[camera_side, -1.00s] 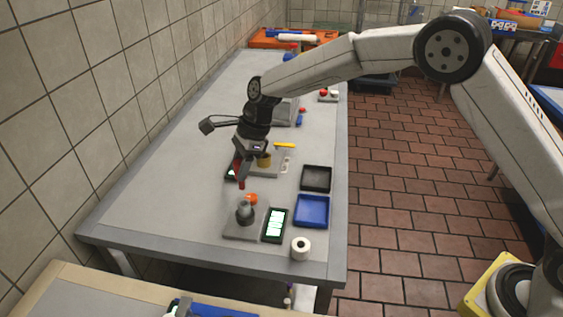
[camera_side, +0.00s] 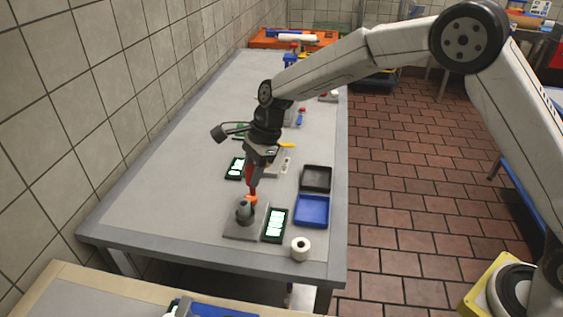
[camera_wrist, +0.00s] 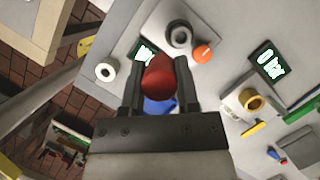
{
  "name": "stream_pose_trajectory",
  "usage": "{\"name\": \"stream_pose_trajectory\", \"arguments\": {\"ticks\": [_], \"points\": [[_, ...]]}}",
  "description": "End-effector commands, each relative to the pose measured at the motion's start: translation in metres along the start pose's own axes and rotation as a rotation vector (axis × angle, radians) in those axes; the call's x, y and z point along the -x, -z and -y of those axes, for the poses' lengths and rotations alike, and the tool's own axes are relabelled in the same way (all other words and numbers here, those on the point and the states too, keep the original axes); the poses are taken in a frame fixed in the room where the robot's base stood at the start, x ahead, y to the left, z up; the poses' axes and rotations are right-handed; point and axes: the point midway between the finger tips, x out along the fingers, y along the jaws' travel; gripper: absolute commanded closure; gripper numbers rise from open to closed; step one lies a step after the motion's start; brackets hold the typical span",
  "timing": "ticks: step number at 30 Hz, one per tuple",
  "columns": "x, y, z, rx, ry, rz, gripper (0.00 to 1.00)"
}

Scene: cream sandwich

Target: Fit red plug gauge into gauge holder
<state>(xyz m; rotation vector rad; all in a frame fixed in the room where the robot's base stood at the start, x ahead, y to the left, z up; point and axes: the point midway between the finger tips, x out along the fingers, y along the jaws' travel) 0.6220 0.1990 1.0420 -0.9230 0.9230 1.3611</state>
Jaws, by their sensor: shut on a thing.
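The red plug gauge (camera_wrist: 160,77) is between the two fingers of my gripper (camera_wrist: 158,66) in the wrist view. In the side view my gripper (camera_side: 254,170) points down, and the red gauge (camera_side: 251,190) shows below it. A grey holder with a round, hollow top (camera_side: 244,210) stands on a grey base plate just below the gauge. In the wrist view this holder (camera_wrist: 180,38) appears beyond the fingertips, slightly right of the gauge. The gauge looks above it and apart; the exact gap is hard to tell. An orange knob (camera_wrist: 203,52) sits beside the holder.
A display (camera_side: 275,225), a blue tray (camera_side: 312,211), a black tray (camera_side: 316,178) and a white roll (camera_side: 301,248) lie right of the holder. A second fixture with a yellow ring (camera_wrist: 253,100) stands nearby. The table's left side is clear.

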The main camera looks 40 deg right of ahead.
Motion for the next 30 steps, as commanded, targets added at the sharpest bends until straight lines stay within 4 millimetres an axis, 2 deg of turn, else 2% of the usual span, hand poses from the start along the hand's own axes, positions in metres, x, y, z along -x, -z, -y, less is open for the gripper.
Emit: {"name": "stream_pose_trajectory", "arguments": {"ticks": [12,18,24,30], "points": [[0.005,0.030,-0.080,0.244,-0.103,-0.002,1.00],[0.007,0.041,-0.111,0.335,-0.139,0.006,1.00],[0.007,0.045,-0.125,0.376,-0.154,0.011,1.00],[0.007,0.046,-0.127,0.382,-0.157,0.012,1.00]]}}
